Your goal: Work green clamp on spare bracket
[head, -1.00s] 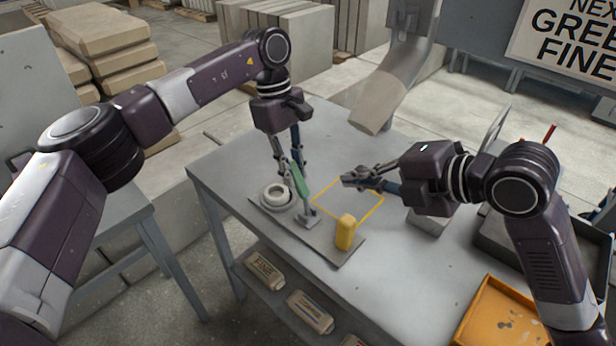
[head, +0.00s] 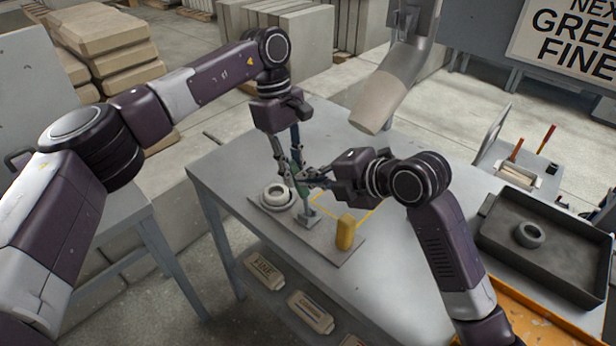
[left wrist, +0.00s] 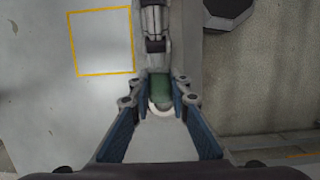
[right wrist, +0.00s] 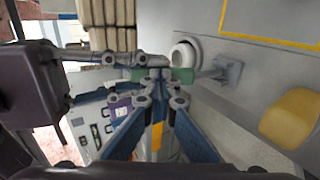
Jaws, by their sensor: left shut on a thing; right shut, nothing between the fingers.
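The green clamp (head: 302,190) stands on a grey foot (head: 308,218) on the plate on the table. My left gripper (head: 294,172) comes down from above and is shut on the clamp's green handle, which shows between its fingertips in the left wrist view (left wrist: 160,88). My right gripper (head: 312,176) reaches in from the right, shut and empty, its tips close beside the green handle. In the right wrist view the handle (right wrist: 182,75) lies just past those tips; whether they touch cannot be told. My fingers partly hide the handle in the head view.
A white ring part (head: 276,196) and a yellow block (head: 345,232) sit on the same plate (head: 330,252). A yellow outline (head: 358,222) marks the table behind. A dark tray (head: 490,235) holding a ring stands at the right. A chute (head: 385,95) hangs above.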

